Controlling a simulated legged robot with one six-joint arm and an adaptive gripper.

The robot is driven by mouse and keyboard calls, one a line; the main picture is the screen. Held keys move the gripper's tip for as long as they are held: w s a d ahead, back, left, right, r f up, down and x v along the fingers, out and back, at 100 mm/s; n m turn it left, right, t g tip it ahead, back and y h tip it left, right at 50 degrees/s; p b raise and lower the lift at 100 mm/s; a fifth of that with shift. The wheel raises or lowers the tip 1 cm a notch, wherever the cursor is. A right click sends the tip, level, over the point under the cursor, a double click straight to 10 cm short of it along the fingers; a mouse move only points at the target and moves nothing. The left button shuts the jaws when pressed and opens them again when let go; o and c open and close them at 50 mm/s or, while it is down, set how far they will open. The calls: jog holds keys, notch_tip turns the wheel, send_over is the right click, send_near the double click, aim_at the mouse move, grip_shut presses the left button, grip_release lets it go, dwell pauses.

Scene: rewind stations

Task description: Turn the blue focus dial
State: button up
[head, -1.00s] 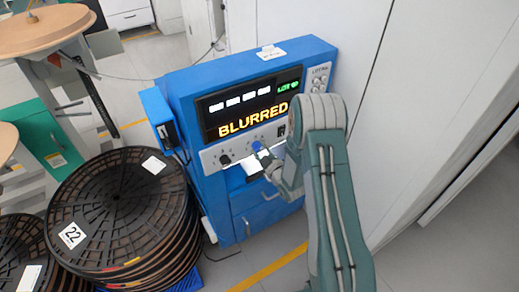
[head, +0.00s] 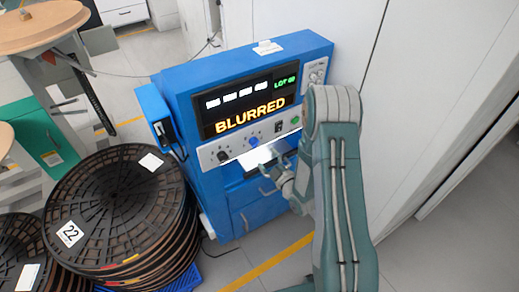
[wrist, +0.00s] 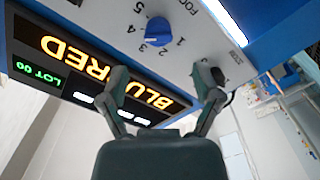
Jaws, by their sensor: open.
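The blue focus dial (head: 254,141) sits on the pale control strip below the screen of the blue machine. In the wrist view the dial (wrist: 157,28) shows near the top, ringed by printed numbers and part of the word FOCUS. I cannot tell exactly which number it points at. The screen (head: 250,105) reads BLURRED. My gripper (head: 277,174) is open and empty, apart from the dial, below and to the right of it in the head view. In the wrist view both fingers of my gripper (wrist: 163,76) stand spread, with the dial beyond the gap.
A black knob (head: 222,155) is left of the dial and a green button (head: 295,120) is right of it. A stack of black reels (head: 115,205) stands to the left. A white cabinet wall (head: 440,90) is close on the right.

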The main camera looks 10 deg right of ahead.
jog(key=v, duration=0.4)
jog(key=shift+s, duration=0.25)
notch_tip(320, 180, up, 17)
jog(key=d+m+g+h, duration=0.1)
jog(key=m+g+h, duration=0.4)
jog(key=h, duration=0.1)
jog(key=s+a+r+m+g, duration=0.1)
jog(key=s+r+m+g, duration=0.1)
jog(key=s, duration=0.6)
jog(key=s+a+r+m+g, duration=0.2)
jog(key=s+r, duration=0.3)
jog(key=s, duration=0.3)
jog(key=s+a+r+m+g, duration=0.1)
jog(key=s+r+m+g, duration=0.1)
jog(key=s, duration=0.6)
notch_tip(320, 180, up, 2)
jog(key=shift+s+a+m+g, duration=0.3)
jog(key=shift+s+m, duration=0.1)
jog(key=shift+m, duration=0.2)
jog(key=shift+w, duration=0.15)
